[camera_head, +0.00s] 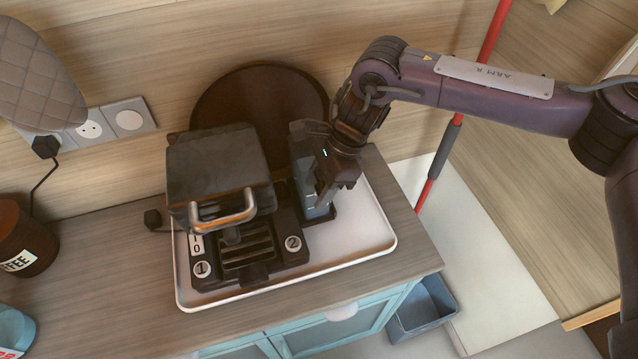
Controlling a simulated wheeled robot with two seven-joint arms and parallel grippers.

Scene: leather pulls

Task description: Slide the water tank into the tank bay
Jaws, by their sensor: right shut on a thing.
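The dark coffee machine (220,170) stands on a white tray (376,238). The blue-grey water tank (311,199) is upright at the machine's right side, at a dark base (328,217) that looks like the tank bay. My right gripper (326,194) comes down from the upper right and is shut on the tank. Its fingers and wrist cover part of the tank, so I cannot tell whether the tank is fully seated or just above the base. My left gripper is not in view.
A round dark board (258,95) leans on the wall behind the machine. A brown coffee canister (22,240) stands at the left. The tray's right part is bare. A blue-grey bin (422,306) is below the counter's right edge.

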